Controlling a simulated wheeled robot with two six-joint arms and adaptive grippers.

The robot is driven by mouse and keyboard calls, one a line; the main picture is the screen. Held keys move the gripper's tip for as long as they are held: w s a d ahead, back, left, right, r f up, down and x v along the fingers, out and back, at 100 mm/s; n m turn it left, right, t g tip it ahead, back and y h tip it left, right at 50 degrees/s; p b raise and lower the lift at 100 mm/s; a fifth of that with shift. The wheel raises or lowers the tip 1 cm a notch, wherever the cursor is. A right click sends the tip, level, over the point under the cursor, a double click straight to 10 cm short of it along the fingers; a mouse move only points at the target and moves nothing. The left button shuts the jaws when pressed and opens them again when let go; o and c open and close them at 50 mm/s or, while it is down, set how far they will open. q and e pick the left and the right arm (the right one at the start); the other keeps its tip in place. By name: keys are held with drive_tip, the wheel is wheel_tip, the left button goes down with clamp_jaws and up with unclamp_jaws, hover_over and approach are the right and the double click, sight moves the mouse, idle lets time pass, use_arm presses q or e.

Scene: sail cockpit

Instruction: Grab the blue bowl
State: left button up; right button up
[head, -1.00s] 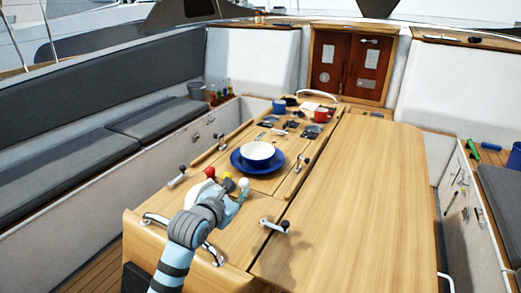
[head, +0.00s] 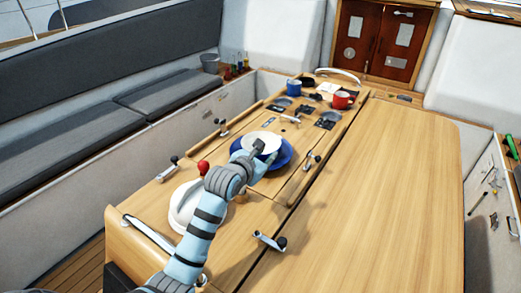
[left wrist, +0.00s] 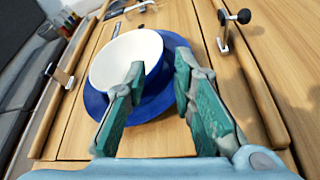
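The blue bowl (head: 259,138) has a white inside and a blue outer wall, and it sits on a blue plate (head: 284,161) on the wooden table. In the left wrist view the bowl (left wrist: 112,57) is at the upper left, with the plate (left wrist: 150,108) under it. My left gripper (head: 266,153) is at the bowl's near right side and hides part of it. In the left wrist view its fingers (left wrist: 160,70) are open: the left finger overlaps the bowl near its rim, the right one is over the plate. Contact cannot be told. My right gripper is not in view.
A white round object (head: 183,205) lies on the table's near left, close to a red knob (head: 203,167). A blue mug (head: 294,88) and a red mug (head: 341,100) stand farther back. Metal latches line the table panels. The right table half (head: 390,190) is clear.

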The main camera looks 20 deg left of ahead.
use_arm(q)
drive_tip(key=x, duration=0.6)
drive_tip(key=shift+d+f+b, duration=0.15)
drive_tip(key=shift+b, duration=0.2)
drive_tip(key=x, duration=0.2)
drive_tip(key=b+x, duration=0.1)
drive_tip(key=x, duration=0.1)
drive_tip(key=shift+f, duration=0.35)
drive_tip(key=shift+w, duration=0.15)
clamp_jaws()
drive_tip(key=shift+r, duration=0.1)
